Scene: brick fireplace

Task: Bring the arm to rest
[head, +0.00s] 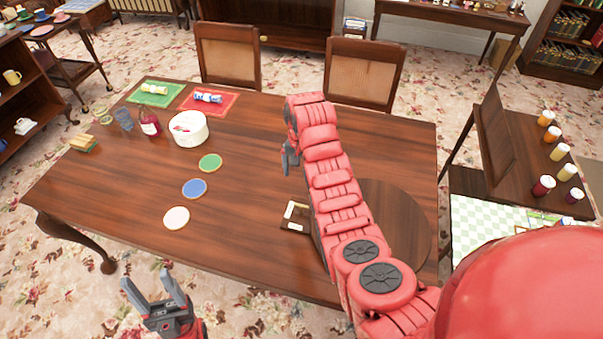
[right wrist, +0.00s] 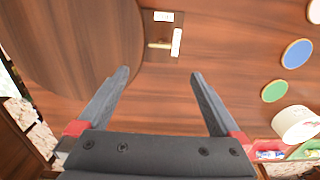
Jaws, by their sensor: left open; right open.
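My right arm (head: 335,185) is red and reaches from the lower right over the dark wooden table. Its gripper (head: 288,158) hangs above the tabletop, right of the green coaster, partly hidden by the wrist. In the right wrist view the right gripper (right wrist: 160,82) is open, with its two dark fingers wide apart and nothing between them. My left gripper (head: 158,290) is open and empty, low at the left, in front of the table's near edge and apart from it.
The table (head: 255,215) holds coasters in green (head: 210,162), blue (head: 194,188) and white (head: 176,217), a white tub (head: 188,129), a dark red bottle (head: 149,124) and a round board (head: 395,225). Chairs stand behind it. A side table (head: 535,165) with several jars stands right.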

